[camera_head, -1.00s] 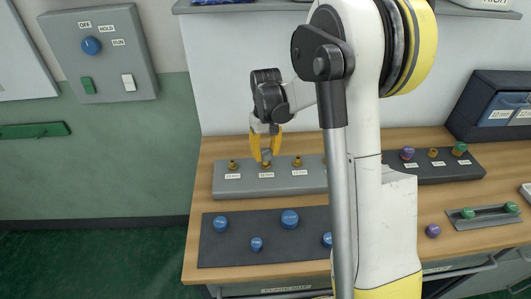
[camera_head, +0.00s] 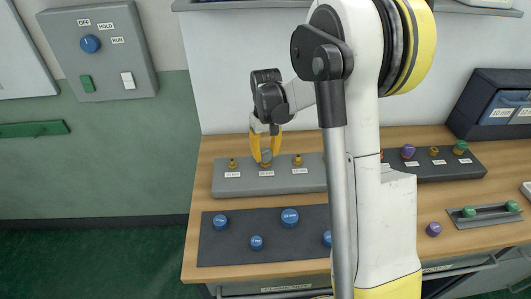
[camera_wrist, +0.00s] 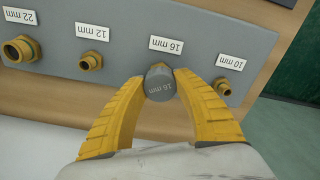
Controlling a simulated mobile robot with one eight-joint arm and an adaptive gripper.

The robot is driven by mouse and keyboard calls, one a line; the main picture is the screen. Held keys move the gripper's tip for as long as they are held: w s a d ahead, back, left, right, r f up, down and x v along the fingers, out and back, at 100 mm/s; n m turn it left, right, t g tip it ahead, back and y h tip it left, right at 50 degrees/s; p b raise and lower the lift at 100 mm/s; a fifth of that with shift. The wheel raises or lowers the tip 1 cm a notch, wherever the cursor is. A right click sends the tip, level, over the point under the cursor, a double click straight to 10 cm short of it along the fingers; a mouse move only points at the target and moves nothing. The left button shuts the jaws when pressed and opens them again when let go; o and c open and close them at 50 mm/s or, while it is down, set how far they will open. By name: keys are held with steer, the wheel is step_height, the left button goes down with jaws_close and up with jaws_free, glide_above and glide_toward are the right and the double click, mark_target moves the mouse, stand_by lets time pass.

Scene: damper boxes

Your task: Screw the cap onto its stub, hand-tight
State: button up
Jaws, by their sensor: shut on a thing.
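My gripper (camera_wrist: 160,90) is shut on a grey cap (camera_wrist: 160,87) whose top reads "16 mm" in the wrist view. The cap sits over the brass stub (camera_wrist: 163,66) behind the "16 mm" label (camera_wrist: 166,44); only a sliver of brass shows beside it. Cap and stub look in line, but how far the thread is engaged cannot be told.
Bare brass stubs stand on both sides: 10 mm (camera_wrist: 222,86), 12 mm (camera_wrist: 91,61) and 22 mm (camera_wrist: 21,49). My arm hides the block's right end.

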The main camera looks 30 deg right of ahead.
steer(key=shift+f+b, duration=0.7)
steer(key=shift+f, duration=0.25)
stand_by(1.2)
steer(key=o, duration=0.9)
steer(key=shift+c, duration=0.7)
